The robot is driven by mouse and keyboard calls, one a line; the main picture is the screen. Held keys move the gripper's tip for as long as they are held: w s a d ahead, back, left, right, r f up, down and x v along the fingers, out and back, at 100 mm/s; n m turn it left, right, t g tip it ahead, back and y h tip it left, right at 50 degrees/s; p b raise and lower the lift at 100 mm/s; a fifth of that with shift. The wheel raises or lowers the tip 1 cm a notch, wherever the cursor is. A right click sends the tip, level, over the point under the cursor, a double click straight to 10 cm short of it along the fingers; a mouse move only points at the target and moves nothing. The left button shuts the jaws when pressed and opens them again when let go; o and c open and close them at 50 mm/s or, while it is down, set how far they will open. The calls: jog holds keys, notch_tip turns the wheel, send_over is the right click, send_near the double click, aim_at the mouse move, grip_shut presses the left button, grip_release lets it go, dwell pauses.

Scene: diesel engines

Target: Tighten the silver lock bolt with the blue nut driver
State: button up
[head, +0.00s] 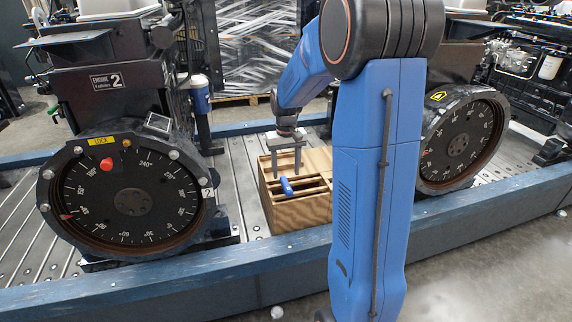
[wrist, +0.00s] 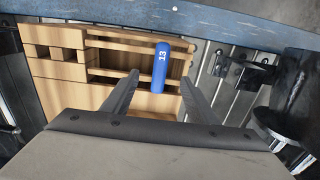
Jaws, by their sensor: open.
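The blue nut driver (head: 287,187) rests in a slotted wooden box (head: 300,214) between the two engines. Its blue handle, marked 13, also shows in the wrist view (wrist: 160,68); its shaft is hidden. My gripper (head: 285,168) is open and points down just above the handle. In the wrist view the handle lies between the open fingers (wrist: 160,82), with gaps on both sides. Silver bolt heads sit on the rim of the left engine's dial plate, one (head: 78,150) near a yellow LOCK label (head: 101,141). I cannot tell which is the lock bolt.
The left engine, marked 2, has a dial (head: 132,202) with a red knob (head: 107,163). Another engine dial (head: 458,142) stands at right. A blue rail (head: 180,274) runs along the front of the metal deck. My arm covers the middle right.

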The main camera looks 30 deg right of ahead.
aim_at(286, 183)
jog(key=shift+f, duration=3.1)
jog(key=shift+c, duration=0.7)
grip_shut()
jog(key=shift+r, duration=0.15)
notch_tip(286, 183, up, 16)
dwell(0.5)
